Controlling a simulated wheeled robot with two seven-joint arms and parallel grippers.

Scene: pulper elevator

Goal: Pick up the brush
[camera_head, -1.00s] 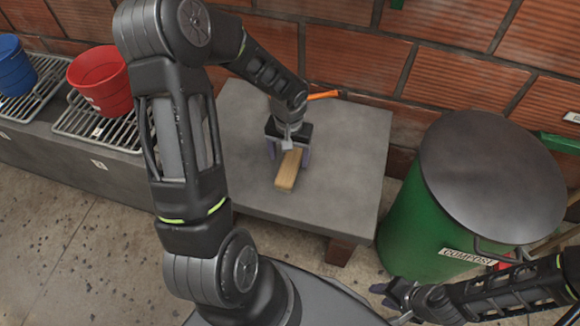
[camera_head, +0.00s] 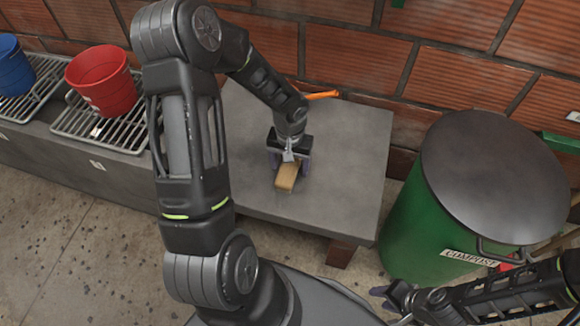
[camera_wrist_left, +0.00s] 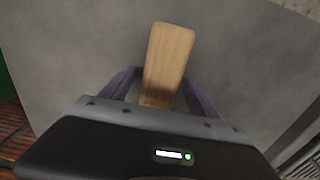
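The brush (camera_head: 286,178) shows as a pale wooden block lying on the grey stone slab (camera_head: 350,150). My left gripper (camera_head: 290,166) points down over its far end. In the left wrist view the wooden piece (camera_wrist_left: 170,50) runs between the two purple fingers of the left gripper (camera_wrist_left: 160,80). The fingers are apart, with a gap visible on each side of the wood. The brush's far end is hidden under the gripper body. My right gripper (camera_head: 385,297) is low at the right, away from the slab, and its finger opening is unclear.
A green compost bin (camera_head: 420,225) with a dark lid stands right of the slab. A red bucket (camera_head: 102,82) and a blue bucket (camera_head: 14,66) sit on metal grates at the left. An orange handle (camera_head: 322,95) lies behind my left gripper. A brick wall (camera_head: 350,55) closes the back.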

